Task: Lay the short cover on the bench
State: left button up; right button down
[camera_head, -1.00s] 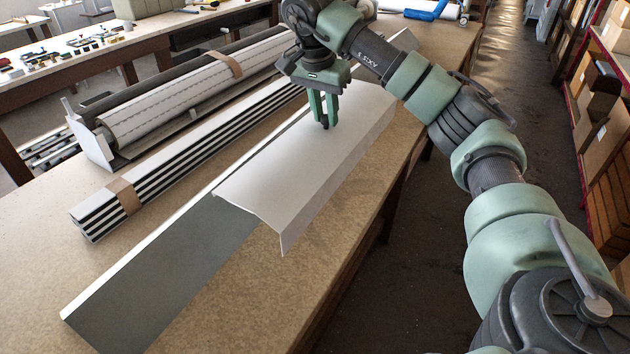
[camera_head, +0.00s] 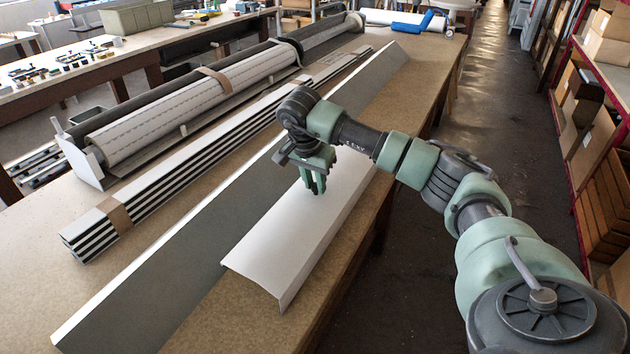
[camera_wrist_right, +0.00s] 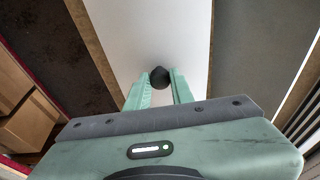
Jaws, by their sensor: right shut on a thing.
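The short cover (camera_head: 290,232) is a white, bent sheet beside the long grey profile, along the bench's right edge in the head view. My right gripper (camera_head: 316,190) is above its top face. In the right wrist view, the fingers (camera_wrist_right: 160,88) are shut on a round black knob (camera_wrist_right: 160,77) on the cover's white face (camera_wrist_right: 150,30). The bench (camera_head: 215,325) has a tan top. The cover is on or just above it; I cannot tell whether it touches. My left gripper is not in view.
The long grey profile (camera_head: 170,270) lies along the bench, left of the cover. Farther left are a strapped stack of slats (camera_head: 170,185) and a shutter roll (camera_head: 180,120). Bare bench shows at the near left. Shelves with boxes (camera_head: 600,150) stand across the aisle.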

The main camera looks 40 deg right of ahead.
jog(key=c, duration=1.2)
grip_release()
jog(key=shift+c, duration=0.2)
jog(key=shift+r, duration=0.1)
jog(key=b+v, duration=0.1)
jog(key=v, duration=1.1)
